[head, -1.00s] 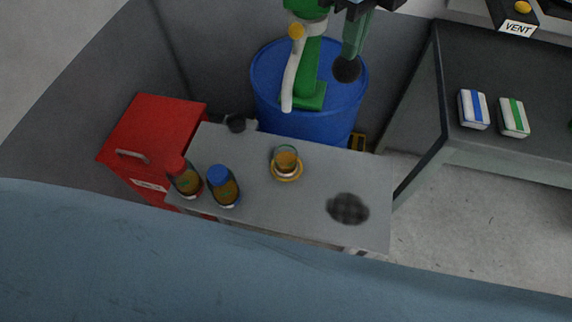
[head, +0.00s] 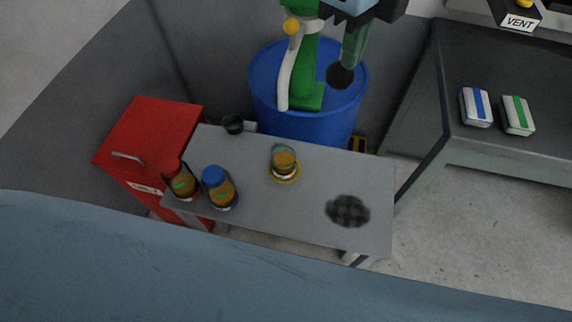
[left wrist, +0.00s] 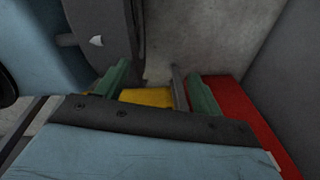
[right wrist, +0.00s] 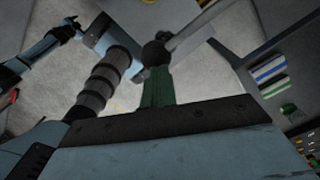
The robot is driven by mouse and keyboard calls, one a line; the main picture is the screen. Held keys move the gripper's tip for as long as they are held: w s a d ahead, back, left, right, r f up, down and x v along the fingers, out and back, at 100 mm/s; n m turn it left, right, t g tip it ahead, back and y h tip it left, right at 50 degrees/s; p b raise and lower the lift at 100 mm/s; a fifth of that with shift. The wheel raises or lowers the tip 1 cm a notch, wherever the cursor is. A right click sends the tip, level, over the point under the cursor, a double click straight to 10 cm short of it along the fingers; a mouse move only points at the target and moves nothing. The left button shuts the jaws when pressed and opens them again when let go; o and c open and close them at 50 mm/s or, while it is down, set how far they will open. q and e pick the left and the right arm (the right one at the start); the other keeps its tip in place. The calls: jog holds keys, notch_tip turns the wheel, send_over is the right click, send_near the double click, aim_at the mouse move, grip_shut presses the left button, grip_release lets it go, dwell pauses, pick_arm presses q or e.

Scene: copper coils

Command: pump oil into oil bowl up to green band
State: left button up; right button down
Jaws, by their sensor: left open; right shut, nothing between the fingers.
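The oil bowl (head: 284,161), a small glass bowl with amber oil, stands on a yellow ring on the grey bench. I cannot make out a green band on it. Behind the bench is a blue drum (head: 300,122) with a green pump (head: 308,70) and a pale curved spout (head: 290,75), whose end shows at the drum's front edge. My right gripper (head: 350,55) is shut, its fingertips at a dark ball (head: 340,76); the right wrist view shows this ball (right wrist: 155,53) on a grey rod. My left gripper (left wrist: 160,88) is open, outside the head view.
Red-capped (head: 180,182) and blue-capped (head: 219,188) bottles stand at the bench's left, near a red cabinet (head: 150,135). A dark checked disc (head: 348,211) lies at its right. A dark table (head: 500,75) at right holds two striped packs.

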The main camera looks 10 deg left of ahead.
jog(key=shift+d+f, duration=0.15)
jog(key=shift+d, duration=0.05)
jog(key=r+p, duration=0.1)
jog(key=a+r+p, duration=0.1)
jog(key=r, duration=0.1)
jog(key=a+r+p, duration=0.1)
jog(key=r, duration=0.1)
jog(key=shift+w+r+p, duration=0.2)
jog(key=shift+w+p, duration=0.1)
jog(key=shift+p, duration=0.1)
pick_arm(q)
jog(key=d+r+p, duration=0.4)
jog(key=r+p, duration=0.5)
jog(key=r, duration=0.1)
jog(key=shift+d+h, duration=0.25)
jog(key=shift+h, duration=0.05)
pick_arm(e)
notch_tip(320, 180, up, 14)
jog(key=w, duration=0.1)
jog(key=shift+w+a+f, duration=0.2)
jog(key=shift+a+f, duration=0.05)
jog(key=shift+a, duration=0.05)
pick_arm(q)
jog(key=shift+f, duration=0.1)
